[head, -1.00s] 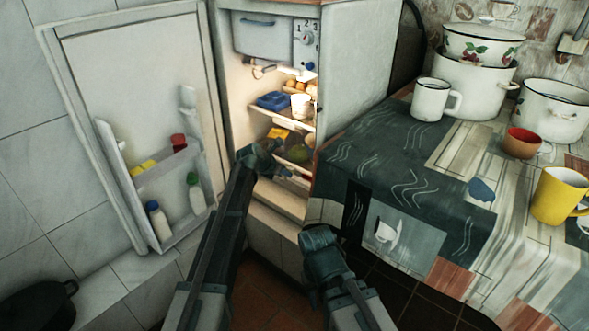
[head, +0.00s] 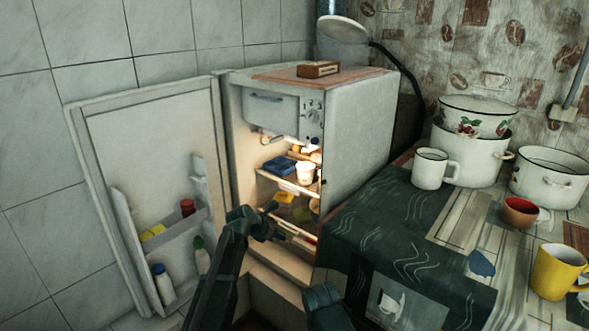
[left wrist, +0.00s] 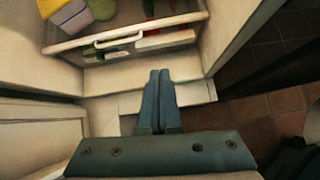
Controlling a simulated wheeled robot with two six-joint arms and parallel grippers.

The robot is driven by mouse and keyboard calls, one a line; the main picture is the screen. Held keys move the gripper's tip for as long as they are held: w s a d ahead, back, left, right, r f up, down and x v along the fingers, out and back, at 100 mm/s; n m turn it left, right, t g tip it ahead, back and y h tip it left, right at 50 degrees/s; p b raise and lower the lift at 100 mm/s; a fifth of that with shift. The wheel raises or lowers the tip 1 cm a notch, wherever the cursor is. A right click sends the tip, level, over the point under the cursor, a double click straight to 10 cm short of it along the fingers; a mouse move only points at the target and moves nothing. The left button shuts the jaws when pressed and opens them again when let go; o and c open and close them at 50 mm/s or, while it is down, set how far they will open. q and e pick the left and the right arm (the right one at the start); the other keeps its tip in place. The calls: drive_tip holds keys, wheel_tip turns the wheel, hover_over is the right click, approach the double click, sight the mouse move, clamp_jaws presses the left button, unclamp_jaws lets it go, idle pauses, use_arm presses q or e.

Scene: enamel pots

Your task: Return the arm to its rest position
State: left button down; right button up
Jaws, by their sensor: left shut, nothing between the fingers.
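My left gripper (head: 276,237) is in front of the open fridge (head: 352,135), near its lowest part. In the left wrist view its two fingers (left wrist: 160,76) are together with nothing between them. They point at the fridge's bottom front edge, below a clear drawer (left wrist: 135,42) with a white handle. The drawer holds green and red things. My right arm's end (head: 322,297) shows at the bottom of the head view, beside the table; its fingers are hidden.
The fridge door (head: 150,150) stands open at the left with bottles in its rack. The table (head: 400,235) at the right holds white pots, a white mug (head: 428,170), a red-brown cup (head: 519,212) and a yellow mug (head: 553,272). Tiled floor (left wrist: 270,125) is free beside the fridge.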

use_arm(q)
drive_tip(key=s+d+f+m+g+y, duration=0.1)
drive_tip(key=s+f+m+g+y, duration=0.2)
drive_tip(key=s+m, duration=1.4)
drive_tip(key=s+d+f+m+g+y, duration=0.1)
drive_tip(key=s+f+m+g+y, duration=0.25)
drive_tip(key=s+m, duration=1.45)
drive_tip(key=s+r+n+p, duration=0.2)
drive_tip(key=r+p, duration=1.5)
drive_tip(key=r, duration=0.1)
drive_tip(key=s+r+n+p, duration=0.1)
drive_tip(key=r+n+p, duration=0.1)
drive_tip(key=r+p, duration=1.6)
drive_tip(key=shift+s+r+p, duration=0.15)
drive_tip(key=shift+s+p, duration=0.2)
drive_tip(key=shift+s, duration=0.05)
use_arm(e)
wheel_tip(320, 180, up, 36)
drive_tip(key=shift+f, duration=0.15)
drive_tip(key=shift+a+f, duration=0.1)
